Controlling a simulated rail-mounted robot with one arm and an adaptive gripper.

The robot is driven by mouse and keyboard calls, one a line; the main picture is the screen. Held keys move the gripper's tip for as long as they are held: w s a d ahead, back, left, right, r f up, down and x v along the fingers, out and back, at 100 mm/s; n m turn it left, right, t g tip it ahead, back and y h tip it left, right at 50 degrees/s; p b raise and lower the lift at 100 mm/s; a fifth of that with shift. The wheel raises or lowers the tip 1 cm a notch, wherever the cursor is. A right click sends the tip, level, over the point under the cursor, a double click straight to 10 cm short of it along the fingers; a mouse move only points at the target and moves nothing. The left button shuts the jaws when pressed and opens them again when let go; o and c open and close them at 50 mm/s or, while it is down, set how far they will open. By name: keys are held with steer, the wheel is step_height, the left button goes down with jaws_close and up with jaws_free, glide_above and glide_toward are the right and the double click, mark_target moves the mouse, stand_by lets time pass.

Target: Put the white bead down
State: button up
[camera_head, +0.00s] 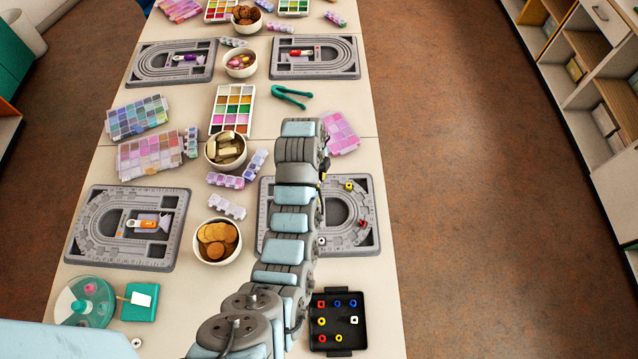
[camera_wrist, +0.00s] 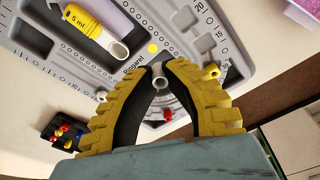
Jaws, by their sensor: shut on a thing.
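My gripper (camera_wrist: 159,70) has its yellow-padded fingers closed at the tips on a white bead (camera_wrist: 160,82), seen in the wrist view. The grey bead board (camera_wrist: 205,14) lies beneath and beyond the fingertips; I cannot tell whether the bead touches it. The same board shows in the head view (camera_head: 372,240), partly hidden by my arm, which also hides the held bead. On or by the board are a yellow bead (camera_head: 348,186), a red bead (camera_head: 362,223) and another white bead (camera_head: 321,241).
A black tray (camera_head: 338,338) with several coloured beads sits near the board. A yellow 5 ml scoop (camera_wrist: 88,25) lies on the board. A bowl of cookies (camera_head: 217,241) and another bead board (camera_head: 85,250) stand to the left. The table's right edge is close to the board.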

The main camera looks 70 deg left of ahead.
steer(key=shift+w+a+f, duration=0.15)
steer(key=shift+a+f, duration=0.1)
steer(key=shift+f, duration=0.3)
steer(key=shift+w+a+f, duration=0.25)
steer(key=shift+a+f, duration=0.15)
steer(key=shift+a, duration=0.1)
steer(key=shift+w+a+f, duration=0.15)
steer(key=shift+a+f, duration=0.05)
steer(key=shift+f, duration=0.2)
steer(key=shift+w+a+f, duration=0.15)
steer(key=shift+a+f, duration=0.05)
steer(key=shift+f, duration=0.2)
steer(key=shift+w+a+f, duration=0.15)
steer(key=shift+a, duration=0.1)
steer(key=shift+w+a+f, duration=0.2)
steer(key=shift+f, duration=0.2)
steer(key=shift+a+f, duration=0.1)
steer(key=shift+f, duration=0.05)
steer(key=shift+f, duration=0.15)
steer(key=shift+f+b, duration=0.3)
steer(key=shift+f, duration=1.2)
steer(key=shift+w+f, duration=0.1)
steer(key=shift+f, duration=0.15)
